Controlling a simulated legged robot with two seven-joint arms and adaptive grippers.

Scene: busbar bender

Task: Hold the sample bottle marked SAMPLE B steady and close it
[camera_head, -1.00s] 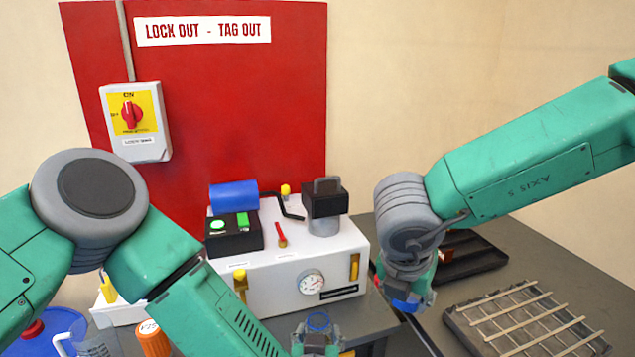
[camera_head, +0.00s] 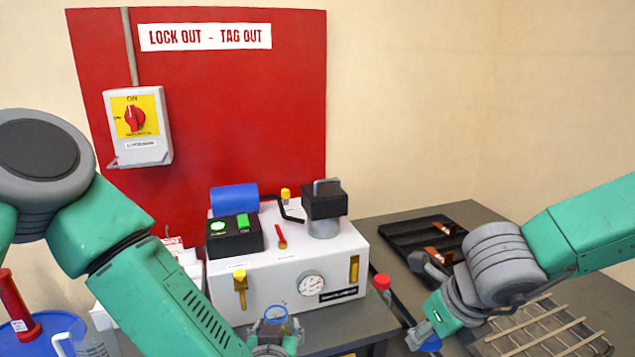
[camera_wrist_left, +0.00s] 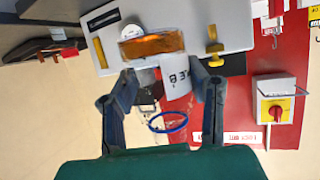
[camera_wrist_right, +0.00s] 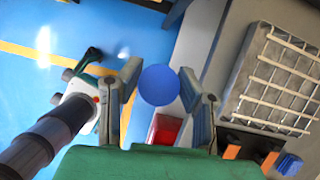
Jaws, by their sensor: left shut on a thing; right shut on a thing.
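The sample bottle (camera_wrist_left: 177,82) is clear, with orange liquid and a white label on which "LE B" can be read in the left wrist view. Its open neck has a blue ring, which shows in the head view (camera_head: 276,314). My left gripper (camera_head: 274,334) is shut on the bottle, in front of the white machine; the bottle's body is mostly hidden in the head view. My right gripper (camera_head: 427,335) is shut on a round blue cap (camera_wrist_right: 159,85). The cap is well to the right of the bottle, apart from it.
The white bending machine (camera_head: 270,290) stands behind my left gripper. A red-topped item (camera_head: 382,284) is between the machine and my right gripper. A slatted rack (camera_head: 545,330) and a dark tray (camera_head: 400,232) lie at right. A blue container (camera_head: 30,335) is at lower left.

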